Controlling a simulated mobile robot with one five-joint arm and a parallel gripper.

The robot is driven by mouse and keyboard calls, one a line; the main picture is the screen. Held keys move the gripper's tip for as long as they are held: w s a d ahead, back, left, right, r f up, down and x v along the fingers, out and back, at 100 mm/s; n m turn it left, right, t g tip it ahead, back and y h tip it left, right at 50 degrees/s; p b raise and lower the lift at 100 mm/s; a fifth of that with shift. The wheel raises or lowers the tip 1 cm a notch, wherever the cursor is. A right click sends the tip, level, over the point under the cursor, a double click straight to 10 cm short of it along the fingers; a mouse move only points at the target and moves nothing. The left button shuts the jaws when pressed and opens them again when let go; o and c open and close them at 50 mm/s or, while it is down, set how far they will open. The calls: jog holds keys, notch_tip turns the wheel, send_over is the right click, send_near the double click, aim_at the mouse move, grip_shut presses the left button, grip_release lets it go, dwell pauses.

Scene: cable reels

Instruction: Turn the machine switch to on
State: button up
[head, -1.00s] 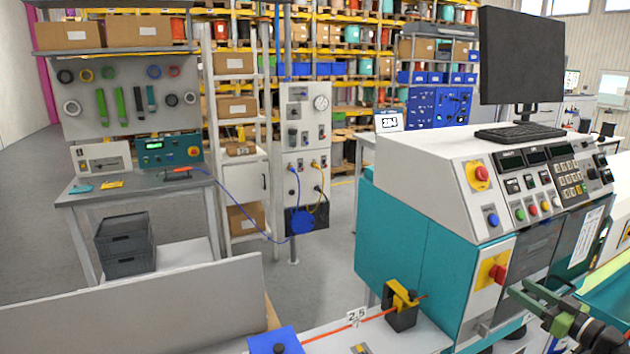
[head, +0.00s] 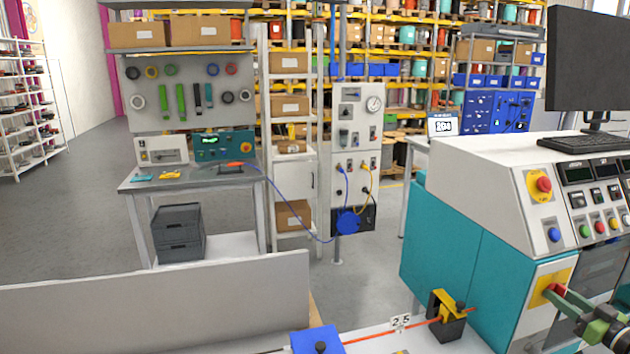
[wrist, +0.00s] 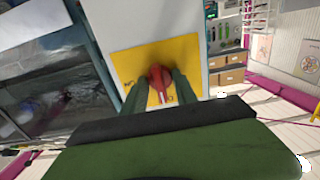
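The machine switch is a red knob (head: 554,291) on a yellow plate, low on the front of the teal and white machine (head: 470,270). In the wrist view the red knob (wrist: 158,78) stands before the yellow plate (wrist: 125,65). My gripper (head: 558,294) is at the knob, at the right of the head view. In the wrist view my gripper's two fingers (wrist: 160,85) point at the plate, one on each side of the knob. They look spread, and firm contact cannot be made out.
Another red knob on a yellow plate (head: 540,184) sits higher on the machine, above a blue button (head: 554,235). A yellow and black clamp (head: 447,312) with an orange cable stands left of the machine. A workbench (head: 190,178) stands farther back; grey floor lies around it.

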jog(key=shift+c, duration=1)
jog(key=m, duration=0.3)
jog(key=shift+m, duration=0.3)
jog(key=m, duration=0.7)
jog(key=shift+m, duration=0.4)
jog(key=m, duration=0.5)
jog(key=o, duration=0.9)
jog(key=shift+m, duration=0.3)
jog(key=shift+o, duration=0.2)
jog(key=v, duration=0.8)
